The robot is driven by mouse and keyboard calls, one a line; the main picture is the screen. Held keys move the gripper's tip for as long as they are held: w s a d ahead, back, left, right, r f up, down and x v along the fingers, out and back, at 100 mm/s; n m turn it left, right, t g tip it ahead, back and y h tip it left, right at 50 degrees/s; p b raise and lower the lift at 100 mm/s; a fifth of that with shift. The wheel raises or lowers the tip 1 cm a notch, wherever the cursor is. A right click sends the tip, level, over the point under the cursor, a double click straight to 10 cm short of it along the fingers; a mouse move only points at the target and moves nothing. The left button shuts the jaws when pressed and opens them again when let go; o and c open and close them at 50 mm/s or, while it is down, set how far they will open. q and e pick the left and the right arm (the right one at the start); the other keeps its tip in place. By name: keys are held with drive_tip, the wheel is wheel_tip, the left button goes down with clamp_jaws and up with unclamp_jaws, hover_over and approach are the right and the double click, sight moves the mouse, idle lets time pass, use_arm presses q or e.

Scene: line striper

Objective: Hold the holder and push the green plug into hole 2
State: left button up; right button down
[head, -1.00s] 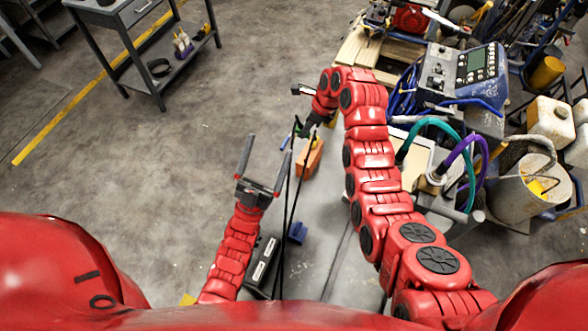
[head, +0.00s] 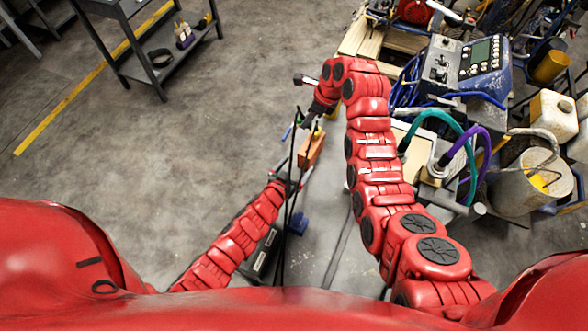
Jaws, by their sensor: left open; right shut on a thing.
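The orange block, which looks like the holder (head: 312,150), stands on the grey table below my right gripper. Its holes are too small to make out. My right gripper (head: 308,124) points down just above and beside the block's far end. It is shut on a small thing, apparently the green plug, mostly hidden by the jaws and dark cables. My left gripper (head: 291,172) is open at the block's near left side, one finger close to the block. I cannot tell whether it touches. A small blue-green piece (head: 286,131) shows left of the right gripper.
A blue part (head: 297,224) and a black case (head: 264,252) lie nearer me on the table. Dark cables hang in front of the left gripper. To the right are teal and purple hoses (head: 470,150) and a control panel (head: 465,62). Open floor lies left.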

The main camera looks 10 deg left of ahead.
sight(303, 158)
use_arm(q)
drive_tip(key=x, duration=0.8)
drive_tip(key=shift+w+f, duration=0.1)
drive_tip(key=shift+w, duration=0.15)
drive_tip(key=shift+w+d+f, duration=0.3)
drive_tip(key=shift+w+d, duration=0.05)
drive_tip(key=shift+w, duration=0.25)
drive_tip(key=shift+c, duration=0.3)
clamp_jaws()
